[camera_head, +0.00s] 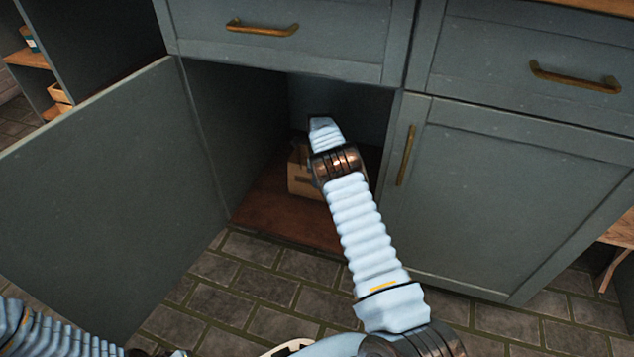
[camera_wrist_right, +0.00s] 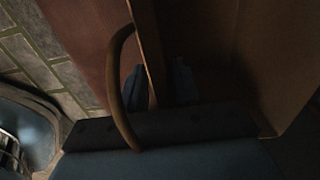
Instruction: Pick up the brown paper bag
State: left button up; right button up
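The brown paper bag (camera_head: 303,183) stands on the floor of the open lower cabinet, partly hidden behind my right arm. In the right wrist view the bag's wall (camera_wrist_right: 270,60) and its curved brown handle (camera_wrist_right: 120,95) are close up. My right gripper (camera_wrist_right: 160,85) is at the bag's upper edge, one dark finger on each side of a bag wall. The fingers are close together with the wall filling the narrow gap. In the head view the right fingers are hidden. Part of my left arm shows at the bottom left; its gripper is out of view.
The cabinet door (camera_head: 100,200) stands open on the left. A closed door (camera_head: 500,200) with a brass handle (camera_head: 406,155) is on the right, and a closed drawer (camera_head: 280,35) is above the opening. The stone tile floor (camera_head: 255,310) in front is clear.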

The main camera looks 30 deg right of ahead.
grip_shut()
dwell(1.4)
